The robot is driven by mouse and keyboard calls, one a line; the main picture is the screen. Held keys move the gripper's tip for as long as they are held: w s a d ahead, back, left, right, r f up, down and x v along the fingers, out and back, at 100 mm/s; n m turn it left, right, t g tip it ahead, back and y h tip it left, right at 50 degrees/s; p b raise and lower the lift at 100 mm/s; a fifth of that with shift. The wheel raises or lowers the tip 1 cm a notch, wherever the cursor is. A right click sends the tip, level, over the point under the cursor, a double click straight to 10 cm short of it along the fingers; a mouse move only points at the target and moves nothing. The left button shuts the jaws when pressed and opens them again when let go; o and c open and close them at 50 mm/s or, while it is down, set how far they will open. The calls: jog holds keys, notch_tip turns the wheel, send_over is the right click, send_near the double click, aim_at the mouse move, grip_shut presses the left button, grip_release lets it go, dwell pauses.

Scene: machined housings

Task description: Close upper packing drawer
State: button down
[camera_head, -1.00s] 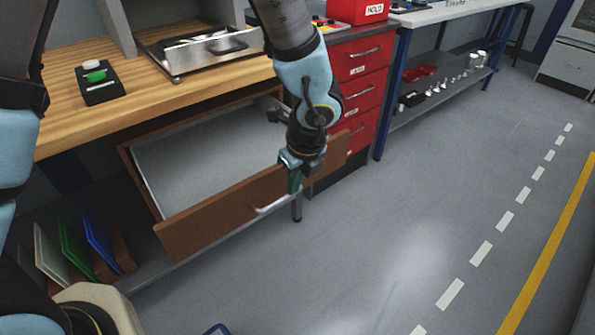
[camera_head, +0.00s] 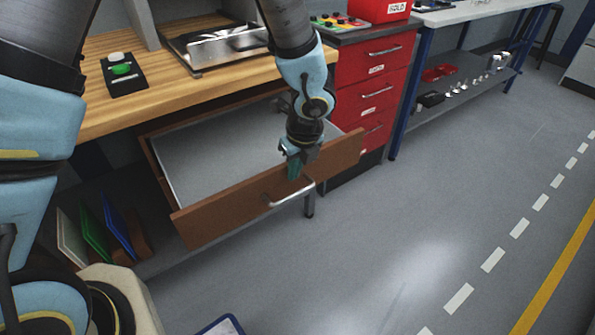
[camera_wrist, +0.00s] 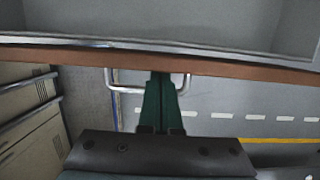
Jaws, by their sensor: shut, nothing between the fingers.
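The upper packing drawer (camera_head: 200,222) hangs under the wooden bench and is pulled well out, with a brown front and a pale grey inside that looks empty. Its silver bar handle (camera_head: 292,194) is on the outer face of the front. My gripper (camera_head: 294,172) is at the drawer front, near the handle, with its green fingers shut and nothing held. In the wrist view the closed fingers (camera_wrist: 162,85) point at the front's top edge, overlapping the handle (camera_wrist: 125,89). I cannot tell whether they touch the front or the handle.
The wooden bench top (camera_head: 180,95) above bears a metal tray (camera_head: 215,45) and a button box (camera_head: 122,75). A red cabinet (camera_head: 370,85) stands to the right of the drawer. Coloured panels (camera_head: 105,230) stand on the lower shelf.

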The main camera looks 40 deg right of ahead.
jog(key=w+d+p, duration=0.1)
jog(key=w+p, duration=0.9)
jog(key=w, duration=1.3)
jog(key=shift+w+d+p, duration=0.15)
jog(key=shift+w+p, duration=0.05)
jog(key=shift+p, duration=0.1)
